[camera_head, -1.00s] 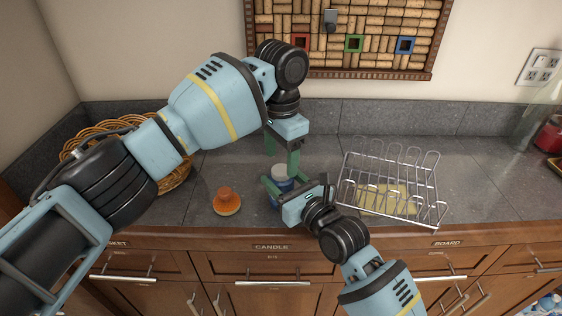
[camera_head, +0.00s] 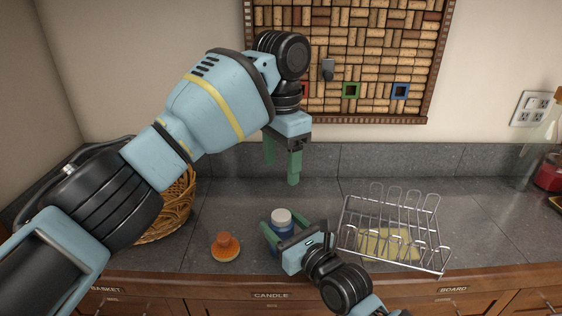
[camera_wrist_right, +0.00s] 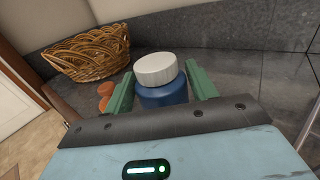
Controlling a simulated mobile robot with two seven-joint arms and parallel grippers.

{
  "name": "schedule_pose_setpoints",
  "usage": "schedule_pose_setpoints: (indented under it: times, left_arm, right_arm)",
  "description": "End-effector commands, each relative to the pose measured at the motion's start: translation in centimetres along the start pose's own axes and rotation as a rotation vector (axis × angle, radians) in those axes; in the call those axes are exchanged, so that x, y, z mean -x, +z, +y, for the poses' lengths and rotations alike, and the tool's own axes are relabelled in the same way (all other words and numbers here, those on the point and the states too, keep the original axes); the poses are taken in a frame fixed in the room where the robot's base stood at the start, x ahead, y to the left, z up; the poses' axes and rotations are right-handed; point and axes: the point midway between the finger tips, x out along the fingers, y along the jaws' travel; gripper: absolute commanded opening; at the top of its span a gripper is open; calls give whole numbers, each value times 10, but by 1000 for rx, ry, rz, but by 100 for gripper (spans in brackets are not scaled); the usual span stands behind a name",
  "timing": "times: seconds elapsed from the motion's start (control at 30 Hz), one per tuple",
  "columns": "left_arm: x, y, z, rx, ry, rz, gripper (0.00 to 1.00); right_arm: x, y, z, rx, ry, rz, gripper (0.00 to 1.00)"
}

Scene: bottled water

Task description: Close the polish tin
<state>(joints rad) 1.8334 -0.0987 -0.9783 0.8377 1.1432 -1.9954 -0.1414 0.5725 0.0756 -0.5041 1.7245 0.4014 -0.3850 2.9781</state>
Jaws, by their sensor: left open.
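The polish tin (camera_head: 281,226) is a round blue container with a white lid (camera_head: 281,215) on top. It stands on the counter; in the right wrist view the tin (camera_wrist_right: 163,97) shows its lid (camera_wrist_right: 155,68) resting on it, looking slightly tilted. The fingers also show in the right wrist view (camera_wrist_right: 160,84). My left gripper (camera_head: 282,170) is open and empty, above and behind the tin, clear of the lid.
An orange candle-like object (camera_head: 226,246) sits left of the tin. A wire rack (camera_head: 437,262) with a yellow board or sponge inside stands to the right. A wicker basket (camera_head: 172,215) is at the left behind my left arm. A cork board (camera_head: 380,50) hangs on the wall.

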Motion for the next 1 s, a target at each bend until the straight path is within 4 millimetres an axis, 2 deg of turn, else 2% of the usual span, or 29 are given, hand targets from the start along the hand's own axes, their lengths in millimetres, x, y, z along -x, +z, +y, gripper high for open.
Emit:
schedule_pose_setpoints:
  times: [0.03, 0.13, 0.47, 0.57, 0.8, 1.0]
  left_arm:
    - [0, 0, 0, 0, 0, 0, 62]
    - [0, 0, 0, 0, 0, 0, 62]
    - [0, 0, 0, 0, 0, 0, 62]
    - [0, 0, 0, 0, 0, 0, 62]
    - [0, 0, 0, 0, -1, 0, 62]
    - [-1, 0, 0, 0, 1, -1, 62]
  right_arm:
    - [0, 0, 0, 0, 0, 1, 64]
    - [0, 0, 0, 0, 0, 0, 76]
    - [3, 0, 0, -1, 0, 0, 76]
    - [12, -1, 0, -3, 0, 0, 76]
    - [48, -1, 0, -3, -1, 0, 76]
    - [71, -1, 0, 0, -1, 0, 76]
